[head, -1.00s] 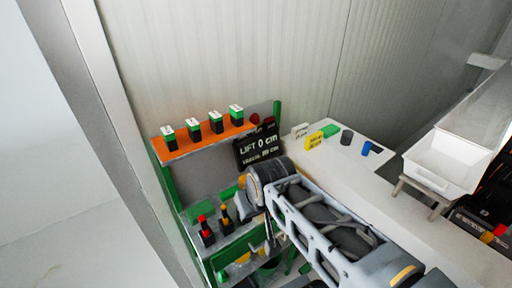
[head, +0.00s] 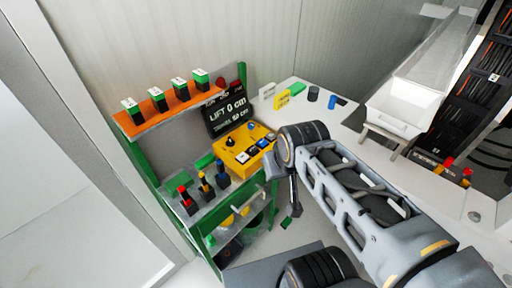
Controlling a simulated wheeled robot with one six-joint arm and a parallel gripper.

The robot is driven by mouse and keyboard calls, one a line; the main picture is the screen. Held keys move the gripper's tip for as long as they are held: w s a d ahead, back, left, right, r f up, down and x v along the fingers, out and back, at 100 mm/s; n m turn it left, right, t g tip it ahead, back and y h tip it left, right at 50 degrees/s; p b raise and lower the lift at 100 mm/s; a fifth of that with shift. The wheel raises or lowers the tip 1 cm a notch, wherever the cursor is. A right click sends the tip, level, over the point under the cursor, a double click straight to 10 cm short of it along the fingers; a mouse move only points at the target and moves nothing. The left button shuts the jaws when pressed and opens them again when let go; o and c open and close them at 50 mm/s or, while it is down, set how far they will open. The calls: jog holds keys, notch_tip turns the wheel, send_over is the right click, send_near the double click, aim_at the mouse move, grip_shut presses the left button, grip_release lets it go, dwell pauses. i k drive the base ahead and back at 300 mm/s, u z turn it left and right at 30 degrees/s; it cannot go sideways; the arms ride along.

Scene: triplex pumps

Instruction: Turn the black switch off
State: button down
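A yellow control box (head: 236,164) sits on the green bench, below the dark display. A black knob-like switch (head: 231,142) stands on its upper left part, with blue and white controls beside it. I cannot make out the switch's setting. My arm reaches in from the lower right, and its joint stands just right of the box. My gripper (head: 292,198) seems to be the dark, thin part hanging below that joint, right of the box and apart from it. It is small and seen edge-on, so its opening does not show.
Levers with red (head: 184,190), orange and blue knobs stand left of the box. A dark display (head: 228,112) reads "LIFT 0 cm". A white counter (head: 300,95) with small blocks and a white bin (head: 398,108) are behind and right.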

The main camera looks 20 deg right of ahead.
aim_at(229, 143)
jog(key=z, duration=0.7)
jog(key=i, duration=0.35)
jog(key=u, duration=1.95)
